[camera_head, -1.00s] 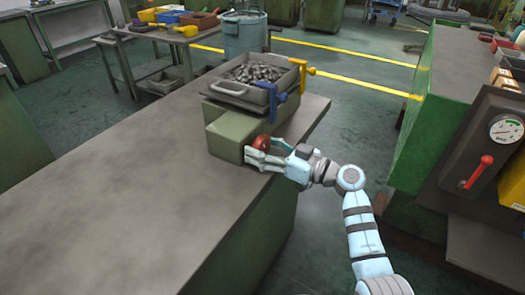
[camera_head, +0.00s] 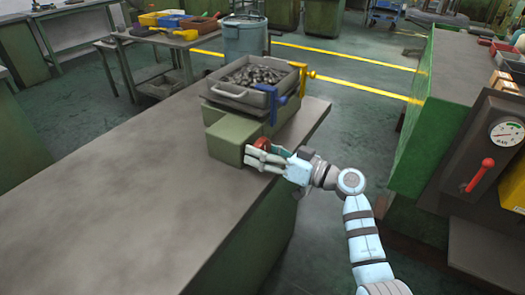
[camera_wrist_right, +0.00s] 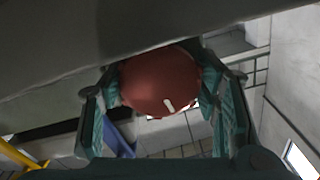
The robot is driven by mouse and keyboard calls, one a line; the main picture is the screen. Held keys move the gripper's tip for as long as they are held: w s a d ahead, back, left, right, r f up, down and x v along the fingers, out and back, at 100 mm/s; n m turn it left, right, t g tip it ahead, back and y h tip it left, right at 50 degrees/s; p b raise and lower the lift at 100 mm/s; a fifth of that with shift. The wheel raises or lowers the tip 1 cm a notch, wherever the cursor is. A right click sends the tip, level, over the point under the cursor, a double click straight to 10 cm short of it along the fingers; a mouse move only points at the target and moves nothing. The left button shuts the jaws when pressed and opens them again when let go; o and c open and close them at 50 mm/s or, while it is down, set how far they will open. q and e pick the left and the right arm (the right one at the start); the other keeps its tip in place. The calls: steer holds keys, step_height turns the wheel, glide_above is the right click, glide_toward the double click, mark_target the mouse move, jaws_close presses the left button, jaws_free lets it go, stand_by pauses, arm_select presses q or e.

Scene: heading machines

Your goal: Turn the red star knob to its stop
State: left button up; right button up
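The red star knob (camera_head: 262,144) sits on the side of a green box (camera_head: 232,138) at the bench's right edge. In the right wrist view the knob (camera_wrist_right: 160,82) fills the space between the fingers and carries a white mark on its lower right part. My right gripper (camera_head: 256,156) reaches it from the right, and its two fingers (camera_wrist_right: 160,88) press on the knob from both sides. The fingers partly cover the knob in the head view. My left gripper is not in view.
A grey tray of metal parts (camera_head: 212,87) stands behind the green box, with blue and yellow clamps (camera_head: 283,98) at its right. The bench top (camera_head: 110,180) is clear to the left. A green machine with a gauge (camera_head: 505,131) and red lever (camera_head: 480,175) stands at the right.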

steer(key=o, duration=0.4)
steer(key=shift+c, duration=0.2)
steer(key=v, duration=1.2)
steer(key=shift+r, duration=0.1)
